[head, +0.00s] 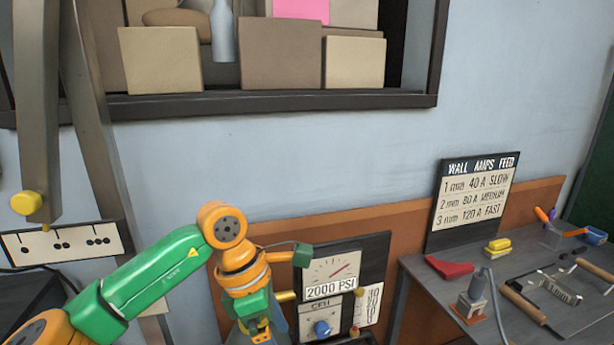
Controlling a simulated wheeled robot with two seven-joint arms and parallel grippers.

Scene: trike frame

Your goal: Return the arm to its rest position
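My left arm (160,272), green and orange, comes in from the lower left. It bends at an orange joint near the middle of the head view, and its wrist part (255,303) points down to the bottom edge. The fingers of my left gripper do not show. The wrist part is in front of the orange wall board, just left of a gauge panel (331,276) reading 2000 PSI. I cannot tell whether the arm touches the panel. My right arm and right gripper are not in view.
A grey bench (408,300) at the right holds a red wedge (449,267), yellow blocks (498,244) and several tools. A WALL AMPS FEED sign (473,197) stands behind it. A shelf with boxes (280,53) is above. A grey beam (37,110) hangs at the left.

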